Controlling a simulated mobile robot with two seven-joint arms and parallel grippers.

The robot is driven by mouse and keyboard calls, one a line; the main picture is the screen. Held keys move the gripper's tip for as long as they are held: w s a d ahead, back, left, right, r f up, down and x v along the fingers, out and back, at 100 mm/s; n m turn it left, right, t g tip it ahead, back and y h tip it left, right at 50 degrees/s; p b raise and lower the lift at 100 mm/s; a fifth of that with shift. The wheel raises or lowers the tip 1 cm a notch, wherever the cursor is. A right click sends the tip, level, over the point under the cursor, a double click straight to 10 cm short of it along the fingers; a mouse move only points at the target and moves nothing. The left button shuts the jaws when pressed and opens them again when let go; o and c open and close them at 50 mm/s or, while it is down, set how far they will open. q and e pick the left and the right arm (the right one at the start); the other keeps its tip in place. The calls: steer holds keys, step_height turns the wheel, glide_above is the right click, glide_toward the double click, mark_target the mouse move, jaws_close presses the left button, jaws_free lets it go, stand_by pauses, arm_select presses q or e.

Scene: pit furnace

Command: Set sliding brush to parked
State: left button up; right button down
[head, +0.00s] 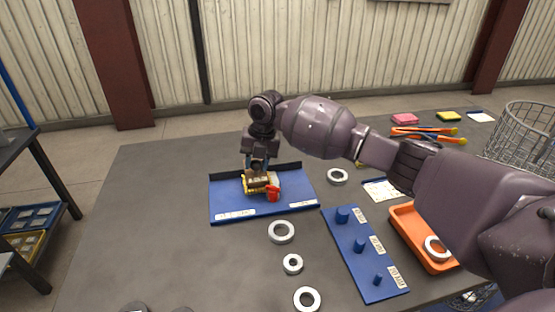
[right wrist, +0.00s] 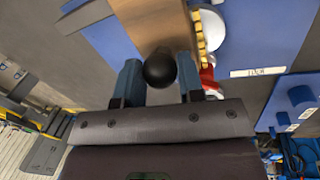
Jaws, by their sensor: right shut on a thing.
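The sliding brush (head: 257,182) is a brown block with yellow bristles on a blue board (head: 228,207) near the middle of the table. In the right wrist view the brush (right wrist: 153,25) shows as a brown block with a yellow edge and a round black knob (right wrist: 160,70). My right gripper (head: 258,167) comes down from above at the brush. In the right wrist view its blue fingertips (right wrist: 158,75) stand on both sides of the knob, shut on it. A red and white piece (head: 273,191) sits right beside the brush. The labels on the board are too small to read. My left gripper is not in view.
Several metal rings (head: 281,232) lie in front of the board. A blue peg board (head: 366,258) and an orange tray (head: 421,236) with a ring stand to the right. A wire basket (head: 522,135) is at the far right. The table's left side is clear.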

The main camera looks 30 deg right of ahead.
steer(key=a, duration=0.2)
steer(key=w+a, duration=0.1)
steer(key=a, duration=0.3)
steer(key=shift+w+a, duration=0.3)
steer(key=shift+w, duration=0.05)
steer(key=c, duration=0.8)
jaws_free()
steer(key=shift+o, duration=0.2)
step_height(320, 180, up, 11)
steer(key=d+p, duration=0.1)
steer(key=d, duration=0.1)
steer(key=shift+s+f, duration=0.2)
steer(key=shift+s, duration=0.25)
